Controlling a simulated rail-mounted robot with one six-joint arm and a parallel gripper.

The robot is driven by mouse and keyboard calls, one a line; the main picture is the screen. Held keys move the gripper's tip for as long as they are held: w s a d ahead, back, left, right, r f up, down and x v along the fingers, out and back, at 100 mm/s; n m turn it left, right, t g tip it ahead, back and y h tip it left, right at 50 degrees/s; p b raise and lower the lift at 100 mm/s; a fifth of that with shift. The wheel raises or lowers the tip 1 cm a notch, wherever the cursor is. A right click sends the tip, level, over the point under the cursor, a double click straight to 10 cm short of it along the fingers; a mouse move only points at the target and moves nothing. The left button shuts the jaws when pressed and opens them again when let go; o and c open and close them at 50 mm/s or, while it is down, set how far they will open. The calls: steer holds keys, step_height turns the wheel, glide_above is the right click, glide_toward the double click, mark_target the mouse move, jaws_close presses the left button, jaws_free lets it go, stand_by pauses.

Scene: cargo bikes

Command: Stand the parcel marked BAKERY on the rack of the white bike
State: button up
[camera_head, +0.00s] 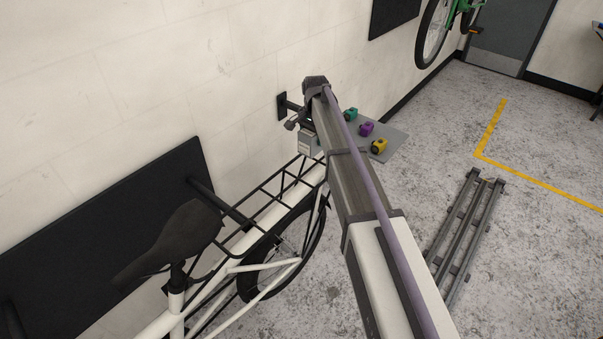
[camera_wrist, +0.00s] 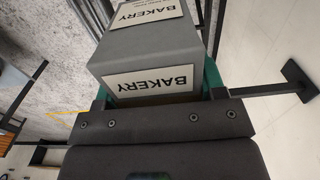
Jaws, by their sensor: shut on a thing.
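The parcel (camera_wrist: 150,50) is a grey box with white BAKERY labels on two faces, filling the upper middle of the wrist view. My gripper (camera_wrist: 160,82) is shut on it, with green fingers at its two sides. In the head view the parcel (camera_head: 308,143) shows small at the end of my arm, partly hidden by it. The white bike (camera_head: 245,267) stands along the wall at lower left. Its black tubular rack (camera_head: 262,205) looks bare. The parcel appears near the rack's far end; I cannot tell whether they touch.
A grey shelf (camera_head: 398,138) beyond my arm carries small teal (camera_head: 350,115), purple (camera_head: 367,129) and yellow (camera_head: 379,146) items. The bike's saddle (camera_head: 175,240) and a dark wall panel (camera_head: 90,250) are at left. A grey metal rail (camera_head: 468,230) lies on the floor at right.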

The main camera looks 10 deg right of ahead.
step_height(320, 180, down, 8)
steer(key=b, duration=0.6)
steer(key=shift+r+p, duration=0.3)
steer(key=shift+f, duration=0.25)
steer(key=o, duration=1.1)
steer(key=shift+r, duration=0.1)
steer(key=shift+o, duration=0.2)
step_height(320, 180, up, 13)
steer(key=p, duration=1.2)
steer(key=shift+f, duration=0.2)
steer(key=s+f+n+b, duration=0.1)
steer(key=s+n, duration=0.8)
steer(key=s, duration=2.6)
steer(key=shift+f+n+b, duration=0.3)
steer(key=shift+f+b, duration=0.1)
steer(key=shift+f, duration=0.15)
